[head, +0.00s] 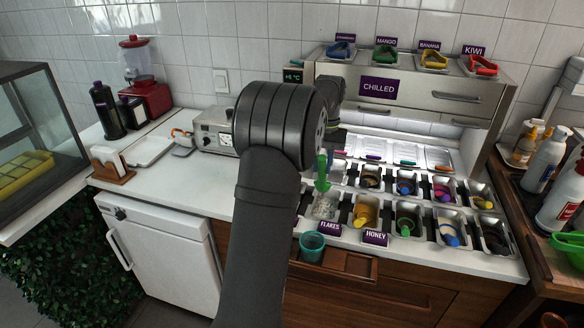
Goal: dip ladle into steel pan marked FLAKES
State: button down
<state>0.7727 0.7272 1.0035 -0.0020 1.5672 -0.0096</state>
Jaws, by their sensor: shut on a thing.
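The steel pan marked FLAKES (325,207) is in the front row at its left end, filled with pale flakes, with a purple FLAKES label on its front. A green ladle (322,170) hangs roughly upright, its lower end over the back part of this pan. I cannot tell whether it touches the flakes. My gripper (328,149) is just above the pan, shut on the ladle's upper part and largely hidden behind my own arm.
The HONEY pan (365,212) stands just to the right, with more filled pans and coloured ladles beyond and behind. A teal cup (312,246) sits below the counter's front edge. The CHILLED cabinet (410,92) rises behind the pans. The counter at left is partly clear.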

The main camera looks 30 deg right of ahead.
aim_at(325, 187)
jog(key=shift+s+d, duration=0.3)
jog(key=shift+d, duration=0.1)
jog(key=shift+f, duration=6.55)
jog(key=shift+t+h, duration=0.4)
jog(key=w+d, duration=0.3)
jog(key=shift+w+d+f, duration=0.25)
jog(key=shift+w, duration=0.05)
jog(key=shift+s+a+f+t+h, duration=0.95)
jog(key=shift+f+t+h, duration=0.2)
jog(key=shift+t+h, duration=0.15)
jog(key=shift+r, duration=0.15)
jog(key=shift+t+h, duration=0.5)
jog(key=shift+s+a+r, duration=0.15)
jog(key=shift+r, duration=1.4)
jog(key=shift+s+a+r, duration=0.15)
jog(key=shift+r, duration=3.4)
